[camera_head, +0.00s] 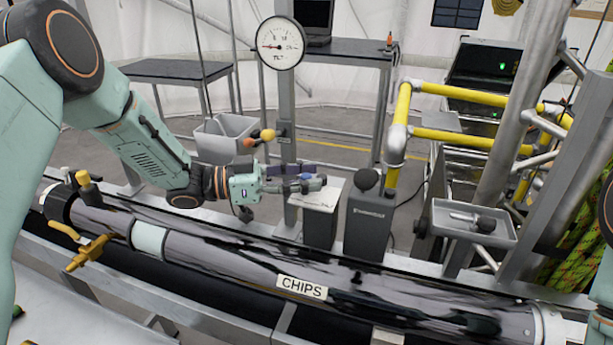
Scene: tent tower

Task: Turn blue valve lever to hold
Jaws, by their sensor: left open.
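A dark blue bar (292,167), which looks like the blue valve lever, shows right behind the fingers of my left gripper (312,180). It lies roughly level and points right. My left gripper comes in from the left with its fingers pointing right, open, above the white-topped box (320,196). The fingers overlap the lever in the picture; I cannot tell whether they touch it. The lever's pivot and any hold mark are hidden or too small to read. My right gripper is not in view; only bits of my right arm show at the right edge.
A dark pipe labelled CHIPS (302,287) runs across the front. A dial gauge (280,43) stands on a post behind. A grey bin (225,138), a grey box with a black knob (368,215), yellow rails (460,140) and a small tray (470,222) stand around.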

